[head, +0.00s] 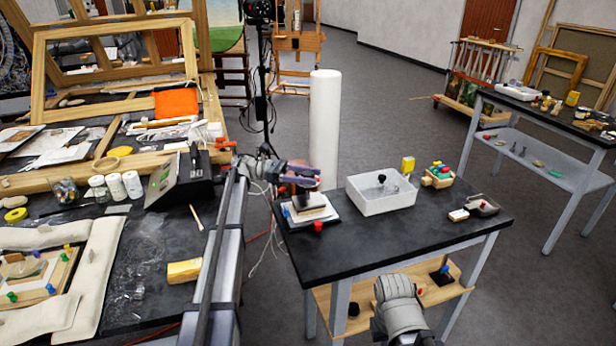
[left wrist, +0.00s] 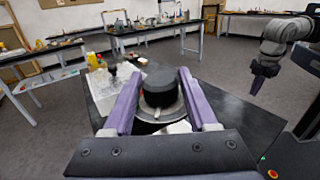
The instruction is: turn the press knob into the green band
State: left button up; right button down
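The press (head: 309,213) stands at the left end of the small dark table, with pale plates at its base. Its black round knob (left wrist: 159,88) shows in the left wrist view above a grey disc (left wrist: 171,112) with a small pale mark at the near side. My left gripper (head: 301,178) is over the press. In the left wrist view its purple fingers (left wrist: 160,84) stand on either side of the knob, with a narrow gap showing on each side. No green band can be made out. My right gripper (left wrist: 263,70) hangs away from the press; its opening is unclear.
A white tray (head: 372,204), a yellow block (head: 408,164) and a box of coloured pieces (head: 439,176) share the small table (head: 420,226). A red knob (head: 318,226) sits at the press's front. A cluttered bench fills the left. The small table's front middle is clear.

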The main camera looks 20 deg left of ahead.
pick_arm(q)
jog(key=shift+o, duration=1.3)
jog(key=shift+a, duration=0.2)
jog(key=a, duration=0.7)
jog(key=shift+a, duration=0.25)
